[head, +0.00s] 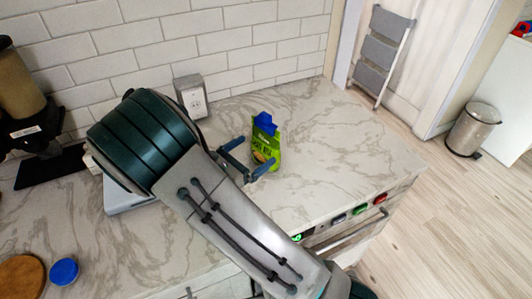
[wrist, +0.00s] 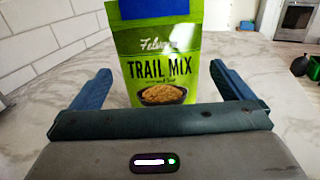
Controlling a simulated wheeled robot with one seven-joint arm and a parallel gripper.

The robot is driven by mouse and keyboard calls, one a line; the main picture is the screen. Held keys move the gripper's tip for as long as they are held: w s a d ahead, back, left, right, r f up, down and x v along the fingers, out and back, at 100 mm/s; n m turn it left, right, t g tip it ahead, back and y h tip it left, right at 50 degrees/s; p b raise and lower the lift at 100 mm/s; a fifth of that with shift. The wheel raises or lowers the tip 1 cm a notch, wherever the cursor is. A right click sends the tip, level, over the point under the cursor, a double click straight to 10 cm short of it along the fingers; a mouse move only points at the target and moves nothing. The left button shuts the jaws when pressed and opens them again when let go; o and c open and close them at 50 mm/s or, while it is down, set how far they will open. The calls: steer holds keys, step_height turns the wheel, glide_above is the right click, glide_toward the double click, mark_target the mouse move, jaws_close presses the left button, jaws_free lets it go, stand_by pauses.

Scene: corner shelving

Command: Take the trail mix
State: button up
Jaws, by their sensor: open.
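The trail mix (head: 266,143) is a green pouch with a blue top, standing upright on the marble counter near the tiled wall. In the wrist view the trail mix (wrist: 158,60) is straight ahead, with its printed front facing me. My gripper (head: 247,157) is open, with its fingers on either side of the pouch's lower part. In the wrist view my gripper (wrist: 165,85) has one blue finger to the left and one to the right of the pouch, with gaps on both sides. The pouch's bottom is hidden behind the gripper's palm.
The counter (head: 340,150) is clear to the right of the pouch. A coffee machine (head: 25,110), a blue lid (head: 64,271) and a wooden board (head: 20,277) are at the left. A trash can (head: 474,130) stands on the floor.

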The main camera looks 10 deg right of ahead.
mark_target(262, 145)
steer(key=shift+p+x, duration=0.75)
steer(key=shift+x, duration=2.05)
steer(key=c, duration=0.8)
steer(key=shift+c, duration=0.6)
